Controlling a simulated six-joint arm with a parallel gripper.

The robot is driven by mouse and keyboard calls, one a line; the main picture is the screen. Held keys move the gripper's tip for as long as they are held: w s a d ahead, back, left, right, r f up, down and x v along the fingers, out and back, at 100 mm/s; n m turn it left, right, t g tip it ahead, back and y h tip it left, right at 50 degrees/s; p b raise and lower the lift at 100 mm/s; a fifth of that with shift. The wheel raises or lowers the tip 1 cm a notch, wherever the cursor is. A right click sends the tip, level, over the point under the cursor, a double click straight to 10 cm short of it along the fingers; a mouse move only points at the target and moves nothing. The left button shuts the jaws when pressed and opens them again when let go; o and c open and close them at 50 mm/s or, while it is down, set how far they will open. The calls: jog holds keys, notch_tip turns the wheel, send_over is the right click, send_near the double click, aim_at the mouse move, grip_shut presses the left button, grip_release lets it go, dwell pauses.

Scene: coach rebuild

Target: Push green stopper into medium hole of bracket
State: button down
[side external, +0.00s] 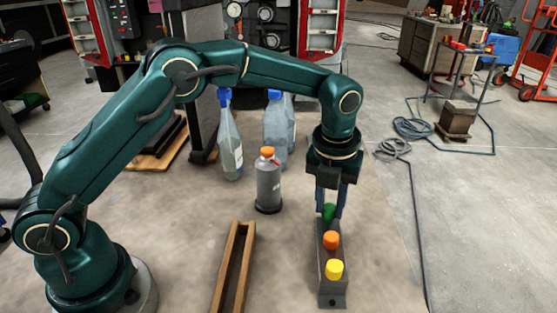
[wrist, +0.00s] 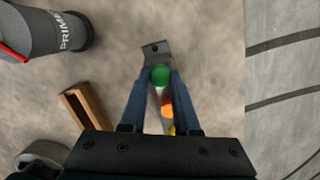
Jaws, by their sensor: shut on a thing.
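The green stopper (side external: 329,212) is between the fingers of my gripper (side external: 331,206), at the far end of the row on the grey bracket (side external: 332,298). My gripper points down and is shut on the stopper. In the wrist view the green stopper (wrist: 160,75) sits between the two blue fingertips of my gripper (wrist: 160,80), over the bracket (wrist: 156,50). I cannot tell how deep it sits in its hole. An orange stopper (side external: 331,240) and a yellow stopper (side external: 334,269) stand in the bracket nearer the camera.
A wooden tray (side external: 220,285) lies left of the bracket. A grey bottle with an orange cap (side external: 268,182) stands behind it. Clear bottles with blue caps (side external: 229,145) stand farther back. The table's right side is clear.

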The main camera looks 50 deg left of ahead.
jog(key=shift+f, duration=0.3)
jog(key=c, duration=0.6)
grip_release()
jog(key=shift+o, duration=0.5)
jog(key=o, duration=0.4)
jog(key=shift+r, duration=0.1)
jog(key=shift+r, duration=2.95)
